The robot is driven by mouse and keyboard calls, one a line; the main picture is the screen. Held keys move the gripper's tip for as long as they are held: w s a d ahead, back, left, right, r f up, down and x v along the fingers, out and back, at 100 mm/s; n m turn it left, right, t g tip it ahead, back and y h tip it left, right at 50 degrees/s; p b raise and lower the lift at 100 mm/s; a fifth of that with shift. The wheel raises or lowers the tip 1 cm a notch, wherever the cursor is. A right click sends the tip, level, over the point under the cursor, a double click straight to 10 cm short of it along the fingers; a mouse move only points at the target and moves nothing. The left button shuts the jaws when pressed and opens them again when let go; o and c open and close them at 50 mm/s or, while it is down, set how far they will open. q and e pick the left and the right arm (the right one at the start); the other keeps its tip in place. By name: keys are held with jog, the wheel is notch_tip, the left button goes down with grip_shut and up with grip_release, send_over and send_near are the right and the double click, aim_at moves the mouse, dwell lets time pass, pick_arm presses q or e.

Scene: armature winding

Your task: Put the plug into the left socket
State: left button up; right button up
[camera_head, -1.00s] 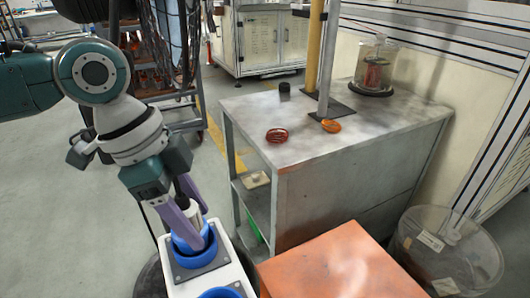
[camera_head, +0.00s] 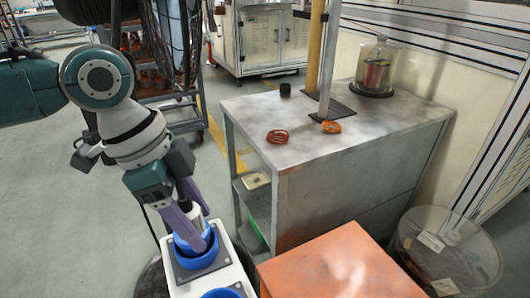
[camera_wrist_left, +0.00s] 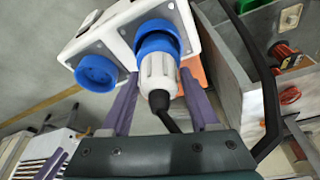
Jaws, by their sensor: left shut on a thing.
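My right gripper is not in view.
An orange block (camera_head: 335,265) stands right of the socket box. Behind it is a grey metal bench (camera_head: 340,150) with a red coil (camera_head: 277,137), an orange coil (camera_head: 331,127) and a glass jar (camera_head: 376,67). A clear bin (camera_head: 450,250) stands at the right.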

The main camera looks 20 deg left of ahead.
pick_arm(q)
jog(key=shift+p, duration=0.35)
jog(key=shift+f+b, duration=0.4)
jog(key=shift+f, duration=0.15)
dwell(0.5)
jog(key=o, duration=1.1)
jog(key=shift+o, duration=0.2)
jog(key=shift+r, duration=0.1)
jog(key=p+v, duration=1.1)
jog(key=p, duration=0.1)
